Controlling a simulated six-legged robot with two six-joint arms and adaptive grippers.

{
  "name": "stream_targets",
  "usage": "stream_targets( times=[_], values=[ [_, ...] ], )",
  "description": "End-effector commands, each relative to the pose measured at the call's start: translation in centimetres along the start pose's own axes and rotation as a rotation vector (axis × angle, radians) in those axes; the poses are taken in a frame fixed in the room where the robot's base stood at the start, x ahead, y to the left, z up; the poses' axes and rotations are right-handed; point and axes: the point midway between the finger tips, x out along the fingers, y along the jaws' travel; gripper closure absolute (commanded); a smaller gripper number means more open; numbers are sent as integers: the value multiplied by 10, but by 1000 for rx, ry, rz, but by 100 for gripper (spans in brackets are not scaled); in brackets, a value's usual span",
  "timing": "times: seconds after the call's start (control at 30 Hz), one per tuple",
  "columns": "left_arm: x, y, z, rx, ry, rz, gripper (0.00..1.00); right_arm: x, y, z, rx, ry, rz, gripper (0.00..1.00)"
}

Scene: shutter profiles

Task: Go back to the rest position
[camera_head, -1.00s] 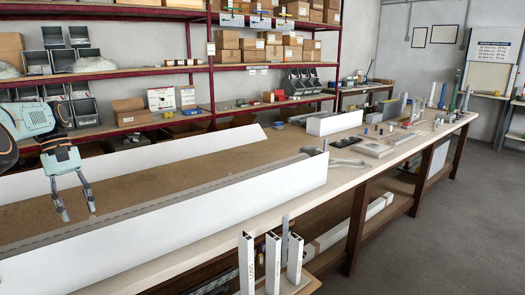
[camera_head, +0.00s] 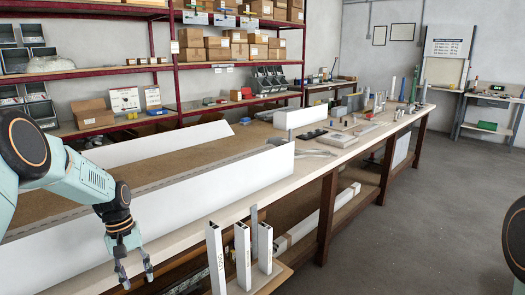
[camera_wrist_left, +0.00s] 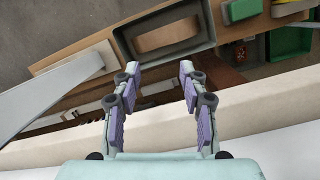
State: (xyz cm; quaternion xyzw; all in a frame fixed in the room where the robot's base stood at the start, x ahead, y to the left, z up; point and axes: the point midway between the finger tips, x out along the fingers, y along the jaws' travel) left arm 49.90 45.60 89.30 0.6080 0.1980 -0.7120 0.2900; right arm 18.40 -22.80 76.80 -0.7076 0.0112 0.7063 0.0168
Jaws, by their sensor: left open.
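My left gripper (camera_head: 136,279) hangs fingers down in front of the near edge of the long workbench, left of the upright white profiles. Its two fingers are apart with nothing between them. In the left wrist view the open fingers (camera_wrist_left: 154,100) point past the white bench edge toward a lower shelf with bins. The white shutter profiles (camera_head: 241,256) stand upright on a small wooden stand at the bench front. My right gripper is not in view; only a dark rounded arm part shows at the right edge.
The long workbench (camera_head: 207,231) carries a white-walled tray (camera_head: 230,182) and several tools and parts toward its far end. Red shelving (camera_head: 240,64) with boxes stands behind. The grey floor (camera_head: 440,215) at the right is clear. A dark grey bin (camera_wrist_left: 127,33) is below the bench.

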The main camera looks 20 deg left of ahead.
Motion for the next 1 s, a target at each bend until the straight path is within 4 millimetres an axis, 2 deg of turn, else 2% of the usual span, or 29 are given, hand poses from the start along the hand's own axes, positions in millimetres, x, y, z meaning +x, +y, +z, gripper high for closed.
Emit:
stream_targets(
  times=[0.03, 0.2, 0.33, 0.5, 0.63, 0.7, 0.8, 0.9, 1.0],
  values=[
    [34, 12, 16, 47, -1, -10, 57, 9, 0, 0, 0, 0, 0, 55],
    [125, 38, 73, 192, 33, -20, 57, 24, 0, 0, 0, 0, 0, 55],
    [183, 41, 126, 292, 55, -29, 57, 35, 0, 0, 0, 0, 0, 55],
    [239, 26, 203, 412, 79, -49, 57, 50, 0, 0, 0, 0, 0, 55],
    [264, 3, 260, 504, 100, -73, 57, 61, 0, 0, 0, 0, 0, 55],
    [271, -12, 287, 549, 111, -87, 57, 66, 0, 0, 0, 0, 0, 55],
    [273, -29, 317, 605, 126, -105, 57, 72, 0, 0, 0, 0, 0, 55],
    [270, -41, 335, 643, 140, -117, 57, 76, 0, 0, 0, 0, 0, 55],
    [267, -47, 344, 665, 148, -123, 57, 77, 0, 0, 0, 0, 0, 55]
  ],
)
